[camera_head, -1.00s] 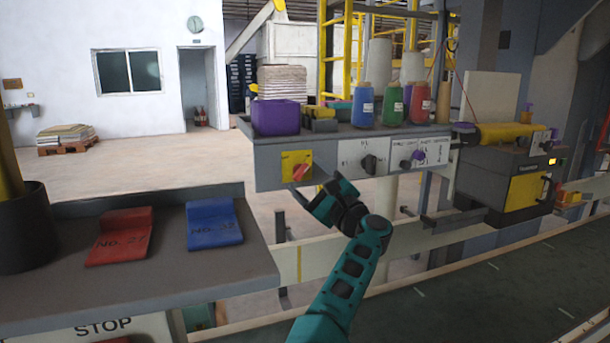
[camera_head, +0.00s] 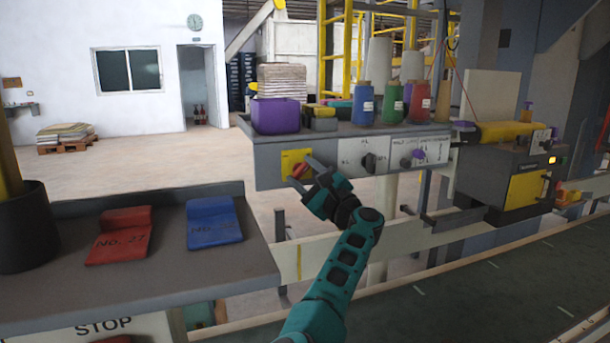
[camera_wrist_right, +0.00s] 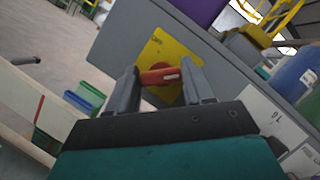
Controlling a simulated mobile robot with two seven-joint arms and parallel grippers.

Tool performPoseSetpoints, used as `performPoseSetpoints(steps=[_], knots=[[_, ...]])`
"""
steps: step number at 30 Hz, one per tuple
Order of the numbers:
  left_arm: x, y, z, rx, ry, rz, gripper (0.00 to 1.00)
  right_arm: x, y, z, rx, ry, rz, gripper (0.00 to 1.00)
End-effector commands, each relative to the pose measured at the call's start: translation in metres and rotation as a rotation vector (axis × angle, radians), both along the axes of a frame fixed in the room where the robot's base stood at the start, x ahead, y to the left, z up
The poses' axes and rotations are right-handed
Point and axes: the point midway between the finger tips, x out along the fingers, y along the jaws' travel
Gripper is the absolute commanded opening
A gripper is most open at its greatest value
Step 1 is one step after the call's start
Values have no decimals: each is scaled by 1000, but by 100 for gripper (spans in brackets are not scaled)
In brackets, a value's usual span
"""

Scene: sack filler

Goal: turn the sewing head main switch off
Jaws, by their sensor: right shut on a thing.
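The main switch is a red rotary handle (camera_head: 299,171) on a yellow plate (camera_head: 290,158), at the left end of the grey control panel's front. In the right wrist view the red handle (camera_wrist_right: 160,76) lies between the two grey fingers, in front of the yellow plate (camera_wrist_right: 165,50). My right gripper (camera_head: 299,175) is at the switch and shut on the red handle. In the wrist view the handle lies across the gap from finger to finger. My left gripper is not in view.
Right of the switch on the panel are a black knob (camera_head: 369,162) and a purple knob (camera_head: 418,154). A purple bin (camera_head: 276,115) and thread spools (camera_head: 364,103) stand on the shelf above. A grey table with red (camera_head: 120,240) and blue (camera_head: 214,222) plates is at the left.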

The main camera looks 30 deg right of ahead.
Motion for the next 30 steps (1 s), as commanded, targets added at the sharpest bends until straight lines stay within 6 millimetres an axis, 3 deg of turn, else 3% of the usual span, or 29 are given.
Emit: performPoseSetpoints(steps=[3,14,30], knots=[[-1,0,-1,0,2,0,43,0,0,-1,1,1,2,21],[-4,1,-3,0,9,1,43,0,0,-1,-60,17,1,21],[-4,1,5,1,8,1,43,-1,-1,1,-492,121,2,21]])
